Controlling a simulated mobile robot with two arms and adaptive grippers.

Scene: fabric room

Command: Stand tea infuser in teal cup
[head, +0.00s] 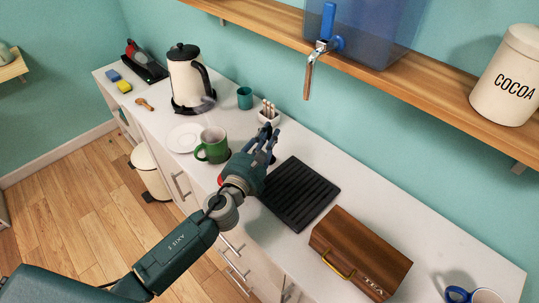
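The small teal cup (245,98) stands upright on the white counter, right of the kettle. I cannot make out a tea infuser for certain; it may be hidden or too small to tell. My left gripper (269,134) is over the counter, nearer to me than the teal cup and a little right of it. My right gripper is out of view.
A white holder with wooden-topped sticks (268,115) stands just beyond the gripper. Nearby are a green mug (213,146), white plate (183,138), kettle (186,78), black ridged tray (299,193) and wooden tea box (360,252). A shelf (440,92) with a tap overhangs the counter.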

